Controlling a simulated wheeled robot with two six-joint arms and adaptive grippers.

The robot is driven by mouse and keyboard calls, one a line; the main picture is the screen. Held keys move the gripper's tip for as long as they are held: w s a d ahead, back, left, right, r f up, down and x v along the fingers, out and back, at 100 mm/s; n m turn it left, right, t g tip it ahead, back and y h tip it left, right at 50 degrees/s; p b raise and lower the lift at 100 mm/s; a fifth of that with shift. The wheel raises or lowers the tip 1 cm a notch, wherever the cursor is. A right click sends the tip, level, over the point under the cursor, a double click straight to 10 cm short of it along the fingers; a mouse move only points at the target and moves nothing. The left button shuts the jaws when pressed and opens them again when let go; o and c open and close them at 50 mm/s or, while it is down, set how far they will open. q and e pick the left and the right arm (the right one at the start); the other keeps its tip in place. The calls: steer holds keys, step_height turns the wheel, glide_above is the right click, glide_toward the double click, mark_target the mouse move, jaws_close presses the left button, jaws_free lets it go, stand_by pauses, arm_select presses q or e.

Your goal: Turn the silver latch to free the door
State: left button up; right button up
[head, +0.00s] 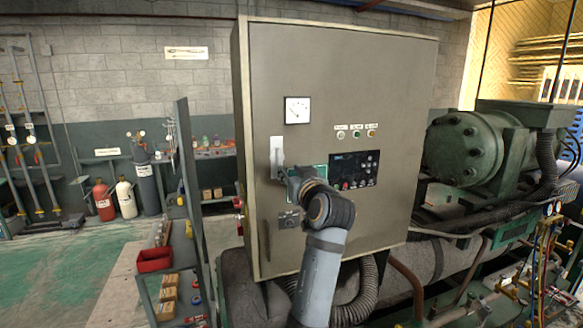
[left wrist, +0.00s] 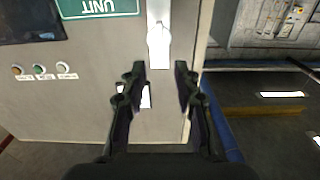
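The silver latch (head: 276,157) is a pale upright plate with a handle on the left side of the closed grey cabinet door (head: 330,65). In the left wrist view, which looks upside down, the latch (left wrist: 159,40) lies beyond my fingertips, roughly in line with the gap between them. My left gripper (head: 284,179) is by the lower end of the latch in the head view, partly hidden by its own wrist. In the wrist view the gripper (left wrist: 159,75) has its two fingers apart with nothing between them. Contact with the latch is not visible. My right gripper is not in view.
The door carries a dial gauge (head: 297,110), a dark control panel (head: 354,170) and small buttons (head: 356,134). A green compressor (head: 465,148) with hoses stands at the right. A narrow open panel and shelves (head: 160,290) stand left of the cabinet. Green floor lies clear at far left.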

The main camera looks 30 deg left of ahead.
mark_target(280, 160)
arm_select(q)
steer(key=p+x, duration=0.3)
steer(key=x, duration=0.6)
steer(key=shift+w+a+r+p, duration=0.15)
steer(key=shift+w+p, duration=0.1)
steer(key=shift+p, duration=0.1)
steer(key=shift+f, duration=0.2)
steer(key=shift+c, duration=1)
jaws_close()
